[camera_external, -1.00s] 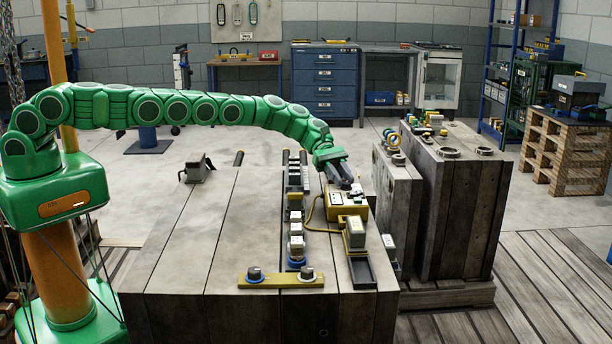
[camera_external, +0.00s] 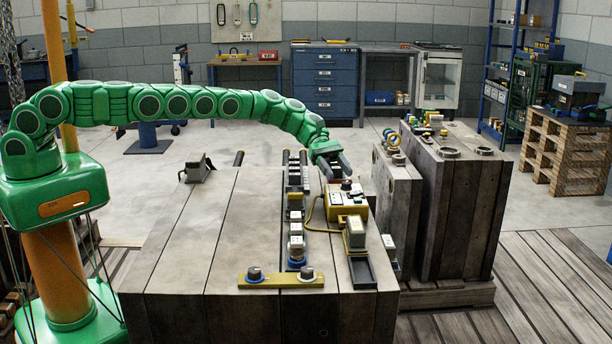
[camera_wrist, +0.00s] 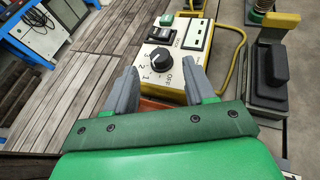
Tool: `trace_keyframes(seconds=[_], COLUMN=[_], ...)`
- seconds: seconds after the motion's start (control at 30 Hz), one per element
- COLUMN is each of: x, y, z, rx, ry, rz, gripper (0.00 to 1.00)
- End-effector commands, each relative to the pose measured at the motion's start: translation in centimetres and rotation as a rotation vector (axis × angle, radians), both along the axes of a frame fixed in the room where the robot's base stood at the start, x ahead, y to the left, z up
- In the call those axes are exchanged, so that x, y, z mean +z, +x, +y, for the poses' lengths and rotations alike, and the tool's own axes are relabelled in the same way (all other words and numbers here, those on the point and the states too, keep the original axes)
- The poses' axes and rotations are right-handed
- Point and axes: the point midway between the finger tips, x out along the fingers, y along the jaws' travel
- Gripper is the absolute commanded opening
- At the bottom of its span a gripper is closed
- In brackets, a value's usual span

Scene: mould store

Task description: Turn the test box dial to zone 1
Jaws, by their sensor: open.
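The yellow test box (camera_external: 347,206) sits on the wooden block, with a pale panel on top. Its black dial (camera_wrist: 157,60) is clear in the wrist view, with the labels OFF, 1, 2 and 3 around its near side. I cannot tell surely which label the dial's pointer faces. The dial (camera_external: 346,186) also shows small in the external view, just beyond my gripper's tips. My gripper (camera_wrist: 160,70) is open and empty, its two grey fingers apart on either side of the dial's near side. No contact with the dial is visible.
A yellow cable (camera_external: 311,212) loops from the box's left side. Beside the box stand a grey-and-yellow unit (camera_external: 355,231) and a black tray (camera_external: 361,271). A row of parts lies to the left. The block's left planks (camera_external: 215,230) are mostly bare.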

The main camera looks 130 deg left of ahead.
Motion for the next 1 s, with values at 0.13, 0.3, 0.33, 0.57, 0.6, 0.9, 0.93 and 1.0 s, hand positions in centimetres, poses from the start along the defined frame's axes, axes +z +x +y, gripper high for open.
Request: trace_keyframes(seconds=[0.13,0.3,0.33,0.57,0.6,0.9,0.93,1.0], x=[1.1,1.7,1.7,1.7,1.7,4.7,5.3,6.7], y=[-2.1,-3.7,-3.8,-3.9,-3.9,-3.9,-3.9,-3.9], z=[0.9,1.5,1.5,1.5,1.5,1.5,1.5,1.6], rx=[0.003,0.001,0.0,0.0,0.0,0.001,0.0,0.0], ry=[0.0,0.0,0.0,0.0,0.0,0.0,0.0,0.001], rz=[-0.002,0.0,0.0,0.0,0.0,-0.002,-0.002,-0.003], gripper=[0.54,0.54,0.54,0.54,0.54,0.54,0.54,0.54])
